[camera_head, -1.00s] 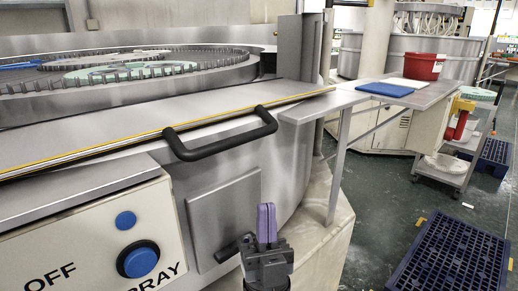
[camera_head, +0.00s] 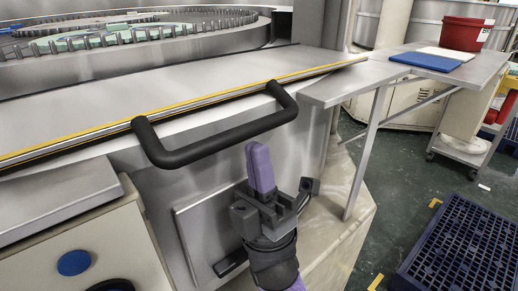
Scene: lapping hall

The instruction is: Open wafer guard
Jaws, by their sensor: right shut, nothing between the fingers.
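The wafer guard appears to be the flat steel panel (camera_head: 190,85) with a yellow-striped front edge, lying in front of the toothed lapping ring. A black bar handle (camera_head: 222,140) is fixed along its front edge. My right gripper (camera_head: 259,165) has purple fingers that are shut and empty. It points upward, just below the handle's right half in the picture, and appears apart from it. My left gripper is not in view.
A control box (camera_head: 85,240) with a blue button stands at lower left. A steel side table (camera_head: 455,75) holds a blue board (camera_head: 426,62) and a red bucket (camera_head: 467,33). A dark blue pallet (camera_head: 465,245) lies on the floor at right.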

